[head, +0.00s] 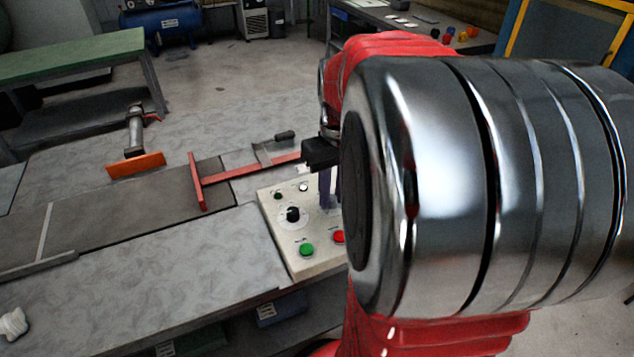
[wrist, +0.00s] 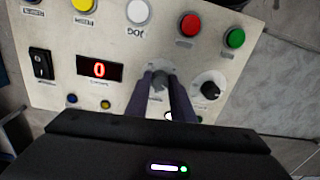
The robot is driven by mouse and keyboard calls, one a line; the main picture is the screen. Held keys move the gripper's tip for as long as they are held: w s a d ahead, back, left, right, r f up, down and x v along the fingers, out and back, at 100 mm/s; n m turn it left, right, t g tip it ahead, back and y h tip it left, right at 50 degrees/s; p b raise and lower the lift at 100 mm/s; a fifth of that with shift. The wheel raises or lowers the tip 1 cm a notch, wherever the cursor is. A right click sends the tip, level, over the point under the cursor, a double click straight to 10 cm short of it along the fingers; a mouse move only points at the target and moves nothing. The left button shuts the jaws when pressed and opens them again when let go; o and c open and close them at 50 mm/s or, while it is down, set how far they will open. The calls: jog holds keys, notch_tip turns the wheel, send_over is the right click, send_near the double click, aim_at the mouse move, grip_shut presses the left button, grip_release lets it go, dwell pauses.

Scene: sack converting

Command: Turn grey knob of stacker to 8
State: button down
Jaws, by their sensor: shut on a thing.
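The stacker's control panel is a pale plate (head: 277,204), also in the wrist view (wrist: 60,58). In the wrist view the grey knob (wrist: 158,82) sits between the two dark purple fingertips of my gripper (wrist: 159,77), which are shut on it. Its pointer and scale are mostly hidden by the fingers. Left of it, a red digital display (wrist: 99,71) reads 0. In the head view my gripper (head: 326,188) reaches down to the panel's right part, and the grey knob is hidden there.
A black knob (wrist: 208,90) with a white dial is close right of the fingers. Red (wrist: 190,25), green (wrist: 235,38) and white (wrist: 138,12) buttons and a black rocker switch (wrist: 41,65) surround it. A red pusher bar (head: 198,182) lies left of the panel.

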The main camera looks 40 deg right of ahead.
aim_at(334, 196)
jog(key=shift+n, duration=0.6)
jog(key=c, duration=1.5)
grip_release()
jog(key=shift+c, duration=0.2)
jog(key=shift+r, duration=0.15)
notch_tip(334, 196, up, 14)
jog(key=shift+d+f, duration=0.25)
jog(key=shift+d, duration=0.05)
